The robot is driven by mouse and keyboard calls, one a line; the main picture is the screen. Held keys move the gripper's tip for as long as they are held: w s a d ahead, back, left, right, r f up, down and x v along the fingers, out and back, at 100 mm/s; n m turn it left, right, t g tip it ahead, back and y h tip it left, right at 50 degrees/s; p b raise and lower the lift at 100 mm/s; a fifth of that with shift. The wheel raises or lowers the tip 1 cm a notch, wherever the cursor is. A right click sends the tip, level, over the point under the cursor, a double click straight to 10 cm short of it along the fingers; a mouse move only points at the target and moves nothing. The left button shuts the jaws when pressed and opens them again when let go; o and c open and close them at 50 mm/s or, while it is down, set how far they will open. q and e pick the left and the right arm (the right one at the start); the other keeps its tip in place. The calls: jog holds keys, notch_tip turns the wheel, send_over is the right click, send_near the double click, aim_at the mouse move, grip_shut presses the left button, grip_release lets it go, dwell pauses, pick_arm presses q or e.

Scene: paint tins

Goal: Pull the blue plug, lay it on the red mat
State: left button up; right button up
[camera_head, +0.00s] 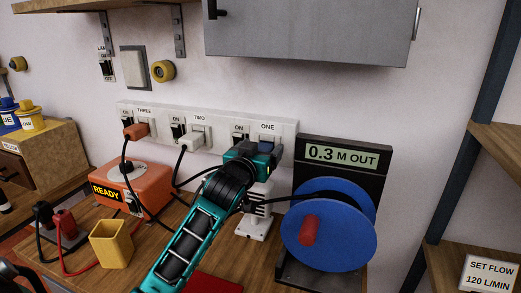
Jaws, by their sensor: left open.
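The white socket strip (155,112) runs along the wall, with positions marked THREE, TWO and ONE. A dark blue plug (265,146) sits at socket ONE, partly hidden by my gripper. My left gripper (254,159), on a teal and black arm, is open right at the blue plug. I cannot tell whether its fingers touch the plug. The red mat (218,283) lies on the wooden bench at the bottom edge, mostly hidden behind my arm or cut off by the picture. My right gripper is not in view.
An orange plug (136,131) is in THREE and a white plug (192,141) in TWO. An orange READY box (150,190), a yellow cup (111,243) and a blue cable reel (345,235) stand on the bench. A grey cabinet (310,30) hangs above.

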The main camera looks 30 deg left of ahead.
pick_arm(q)
jog(key=shift+c, duration=0.4)
jog(key=c, duration=1.1)
jog(key=shift+s+d, duration=0.1)
jog(key=shift+s, duration=0.1)
jog(key=shift+v, duration=1.1)
jog(key=v, duration=0.4)
jog(key=shift+f, duration=0.15)
jog(key=shift+s, duration=0.1)
